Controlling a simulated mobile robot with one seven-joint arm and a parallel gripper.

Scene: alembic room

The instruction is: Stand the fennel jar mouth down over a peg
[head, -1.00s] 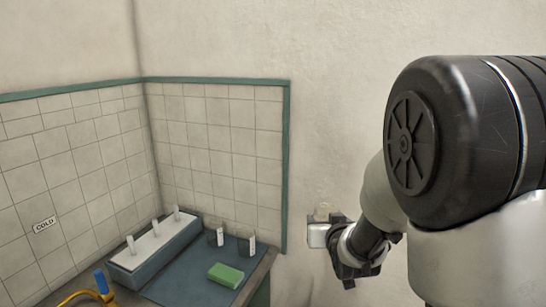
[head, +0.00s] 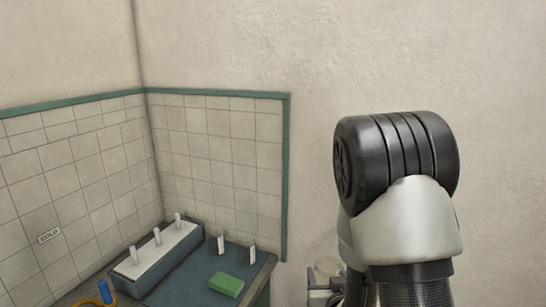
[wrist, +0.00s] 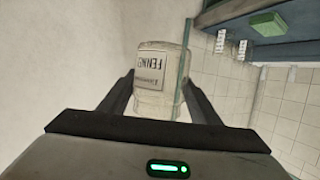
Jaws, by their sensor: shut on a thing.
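My gripper (wrist: 160,106) is shut on the fennel jar (wrist: 152,98), a clear jar with a pale label reading FENNEL. In the wrist view the label is upside down, but so is the room. In the head view the jar's glass end (head: 327,266) shows low, right of the counter and largely hidden by my arm. Three pale upright pegs stand in a row: near (head: 134,255), middle (head: 157,237) and far (head: 178,220). They rise from a white-topped grey-blue block (head: 146,267). The jar is apart from them.
A green sponge (head: 227,284) lies on the blue-grey counter (head: 190,287). Two small white upright cards (head: 221,244) stand near the tiled back wall. A brass tap with a blue handle (head: 105,291) is at the front left. Tiled walls close the corner.

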